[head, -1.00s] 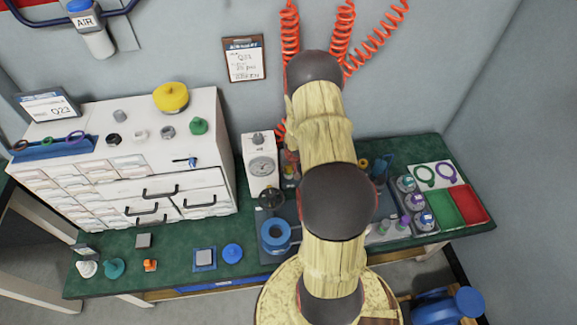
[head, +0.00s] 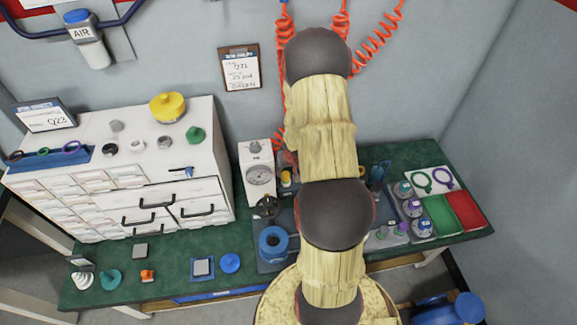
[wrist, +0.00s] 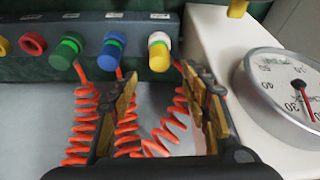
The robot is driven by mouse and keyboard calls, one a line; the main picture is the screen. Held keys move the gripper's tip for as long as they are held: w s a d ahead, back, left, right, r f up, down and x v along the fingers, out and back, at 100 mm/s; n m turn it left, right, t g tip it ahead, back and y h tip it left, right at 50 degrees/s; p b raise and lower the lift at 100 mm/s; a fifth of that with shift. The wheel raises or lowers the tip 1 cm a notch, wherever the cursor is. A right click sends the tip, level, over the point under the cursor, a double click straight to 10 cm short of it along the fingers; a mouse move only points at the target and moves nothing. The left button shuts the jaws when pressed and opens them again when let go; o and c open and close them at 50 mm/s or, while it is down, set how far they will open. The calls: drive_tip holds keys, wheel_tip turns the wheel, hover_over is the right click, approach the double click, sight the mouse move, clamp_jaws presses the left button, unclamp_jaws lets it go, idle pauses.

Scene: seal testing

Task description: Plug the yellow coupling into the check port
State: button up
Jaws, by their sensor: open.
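In the wrist view, a yellow coupling (wrist: 159,45) with a white collar sits at the right end of a row on a dark rail. A red coiled hose hangs at it. My gripper (wrist: 158,76) is open, its two fingers apart and pointing toward the yellow coupling, which lies just beyond and between the fingertips. Nothing is between the fingers except the coiled hose behind. A yellow fitting (wrist: 237,8) shows at the top edge beside the white gauge box (wrist: 210,35); I cannot tell whether it is the check port.
Blue (wrist: 113,45), green (wrist: 68,50) and red (wrist: 32,43) fittings stand left of the yellow coupling. The gauge (wrist: 285,88) is close on the right. In the head view, a drawer cabinet (head: 225,165) fills the left of the bench, and trays (head: 465,210) lie right.

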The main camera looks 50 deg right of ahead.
drive_tip(key=shift+v, duration=2.15)
